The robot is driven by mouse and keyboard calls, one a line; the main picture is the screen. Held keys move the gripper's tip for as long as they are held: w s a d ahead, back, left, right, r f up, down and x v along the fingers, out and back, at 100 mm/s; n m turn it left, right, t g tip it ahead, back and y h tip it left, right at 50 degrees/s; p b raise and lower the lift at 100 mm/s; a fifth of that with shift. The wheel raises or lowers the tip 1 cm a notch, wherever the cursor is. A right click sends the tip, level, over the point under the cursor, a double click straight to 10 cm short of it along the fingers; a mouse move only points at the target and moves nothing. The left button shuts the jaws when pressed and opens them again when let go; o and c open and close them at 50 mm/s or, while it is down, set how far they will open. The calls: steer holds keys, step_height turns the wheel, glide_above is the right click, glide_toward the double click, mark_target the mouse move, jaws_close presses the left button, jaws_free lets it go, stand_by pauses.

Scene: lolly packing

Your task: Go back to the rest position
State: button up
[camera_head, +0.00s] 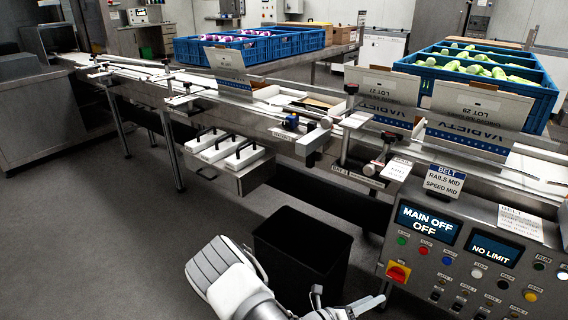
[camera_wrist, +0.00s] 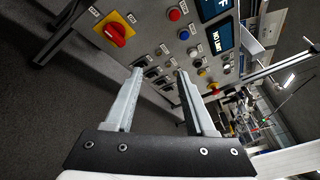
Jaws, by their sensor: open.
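My gripper (camera_wrist: 160,92) is open in the wrist view, with its two grey fingers apart and nothing between them. Beyond the fingers is the control panel (camera_wrist: 158,28), seen tilted, with a red and yellow rotary switch (camera_wrist: 115,33) and several buttons. In the head view my arm shows at the bottom centre, with the gripper's fingertips (camera_head: 372,305) at the lower edge, left of the control panel (camera_head: 447,262). Most of the gripper is cut off there. The panel displays read "MAIN OFF OFF" and "NO LIMIT".
A black bin (camera_head: 300,250) stands on the floor just behind my arm. The conveyor (camera_head: 290,112) runs across behind it, with variety cartons (camera_head: 468,115) on it. The floor at left (camera_head: 90,245) is clear.

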steer(key=s+a+r+m+g+y, duration=0.1)
steer(key=s+a+r+m+y, duration=0.35)
steer(key=r+m, duration=0.7)
steer(key=s+a+r+m+y, duration=0.2)
steer(key=s+r+m+y, duration=0.5)
steer(key=r+m, duration=0.5)
steer(key=s+a+r+m+g+y, duration=0.1)
steer(key=s+a+r+m+y, duration=0.25)
steer(key=s+r+m, duration=0.75)
step_height(320, 180, up, 26)
steer(key=w+p, duration=0.2)
steer(key=p, duration=2.1)
steer(key=shift+w+d+f+n, duration=0.2)
steer(key=shift+w+d+n, duration=0.15)
steer(key=shift+w, duration=0.05)
steer(key=shift+f, duration=0.1)
steer(key=shift+c, duration=0.4)
steer(key=shift+d, duration=0.15)
